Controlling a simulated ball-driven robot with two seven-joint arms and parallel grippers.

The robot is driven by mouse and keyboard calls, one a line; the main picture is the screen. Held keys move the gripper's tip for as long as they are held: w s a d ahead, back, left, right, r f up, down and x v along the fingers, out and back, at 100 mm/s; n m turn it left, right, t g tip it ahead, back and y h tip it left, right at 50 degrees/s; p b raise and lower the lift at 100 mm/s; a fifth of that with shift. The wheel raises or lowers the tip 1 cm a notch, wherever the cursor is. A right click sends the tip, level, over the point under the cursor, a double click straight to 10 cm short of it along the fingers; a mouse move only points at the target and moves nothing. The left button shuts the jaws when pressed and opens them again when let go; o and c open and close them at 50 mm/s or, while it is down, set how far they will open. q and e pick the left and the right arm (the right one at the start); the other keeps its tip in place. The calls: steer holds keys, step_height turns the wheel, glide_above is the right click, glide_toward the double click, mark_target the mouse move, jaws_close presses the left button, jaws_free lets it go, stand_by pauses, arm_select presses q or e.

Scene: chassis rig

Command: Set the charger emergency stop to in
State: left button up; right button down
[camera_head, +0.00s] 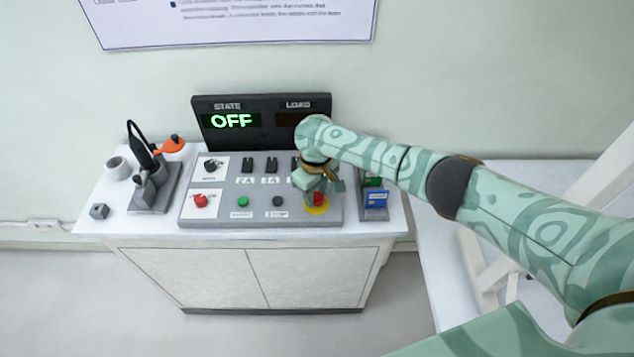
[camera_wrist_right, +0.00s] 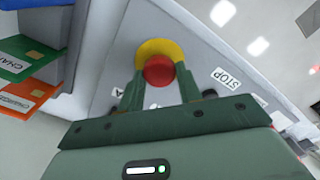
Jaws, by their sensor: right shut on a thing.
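The emergency stop is a red mushroom button (camera_head: 320,199) on a yellow round base (camera_head: 317,210), at the right front of the grey control panel (camera_head: 226,218). My right gripper (camera_head: 316,188) is over it, pointing down. In the right wrist view, its two green fingers stand on either side of the red button (camera_wrist_right: 158,71), shut on it, with the yellow base (camera_wrist_right: 160,47) behind. The gripper hides part of the button in the head view. I cannot tell whether the button is in or out. My left gripper is not in view.
The display (camera_head: 232,121) reads OFF under STATE. A green button (camera_head: 243,201), a dark stop button (camera_head: 277,201) and a red knob (camera_head: 201,201) sit along the panel. A card holder (camera_head: 374,205) stands close on the right. A stand with an orange part (camera_head: 172,144) is left.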

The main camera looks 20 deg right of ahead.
mark_target(316, 196)
steer(key=shift+f, duration=0.2)
steer(key=c, duration=0.9)
jaws_free()
steer(key=shift+c, duration=0.2)
step_height(316, 196, up, 16)
steer(key=p, duration=0.7)
steer(key=shift+r, duration=0.15)
steer(key=shift+s, duration=0.1)
